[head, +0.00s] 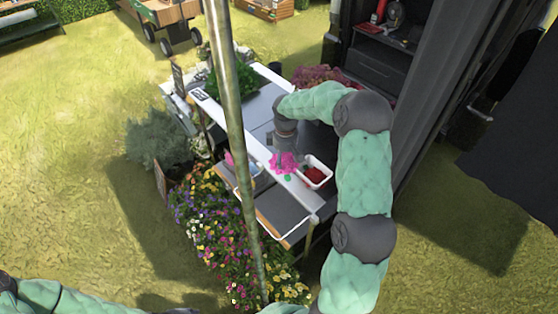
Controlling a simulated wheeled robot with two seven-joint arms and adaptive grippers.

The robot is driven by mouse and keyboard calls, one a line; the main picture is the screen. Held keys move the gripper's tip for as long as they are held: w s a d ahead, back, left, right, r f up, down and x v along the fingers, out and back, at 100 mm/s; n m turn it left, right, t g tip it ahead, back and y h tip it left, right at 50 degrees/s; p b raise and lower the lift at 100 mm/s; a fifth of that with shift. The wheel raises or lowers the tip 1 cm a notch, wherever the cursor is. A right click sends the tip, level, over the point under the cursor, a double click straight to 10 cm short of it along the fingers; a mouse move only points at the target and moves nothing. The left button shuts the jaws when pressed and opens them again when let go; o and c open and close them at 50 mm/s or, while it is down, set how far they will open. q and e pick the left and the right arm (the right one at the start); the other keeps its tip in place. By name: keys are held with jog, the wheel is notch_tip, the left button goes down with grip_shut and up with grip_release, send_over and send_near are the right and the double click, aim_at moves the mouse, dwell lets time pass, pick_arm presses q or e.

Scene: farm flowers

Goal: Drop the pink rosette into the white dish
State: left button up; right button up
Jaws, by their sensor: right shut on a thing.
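My right gripper (286,149) reaches down over the cart's white front ledge, its fingers small and partly hidden. It is shut on the pink rosette (285,163), a bright pink ruffled bloom with a bit of green at its lower edge. A white dish (329,178), rectangular with a raised rim, sits just right of the rosette with something dark red inside. The rosette is beside the dish in the picture; I cannot tell how far above the ledge it is. My left arm shows only at the bottom left, with its gripper out of view.
A pole (237,150) crosses the view in front of the cart. Left of it is another pink item (229,158). Green foliage (232,82) and reddish plants (325,76) stand on the cart's far side. Mixed flowers (215,225) fill the front. Grass lies open at left.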

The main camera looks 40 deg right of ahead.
jog(key=s+d+r+m+p, duration=0.1)
jog(key=s+d+m+p, duration=0.1)
jog(key=d+m, duration=0.5)
jog(key=s+d+r+m+p, duration=0.2)
jog(key=d+m, duration=0.4)
jog(key=m, duration=0.2)
notch_tip(320, 180, down, 7)
jog(key=b, duration=0.3)
jog(key=shift+w+r, duration=0.15)
jog(key=shift+r, duration=0.05)
jog(key=shift+d, duration=0.1)
jog(key=o, duration=1)
jog(key=shift+r, duration=0.15)
notch_tip(320, 180, up, 12)
jog(key=shift+f, duration=0.2)
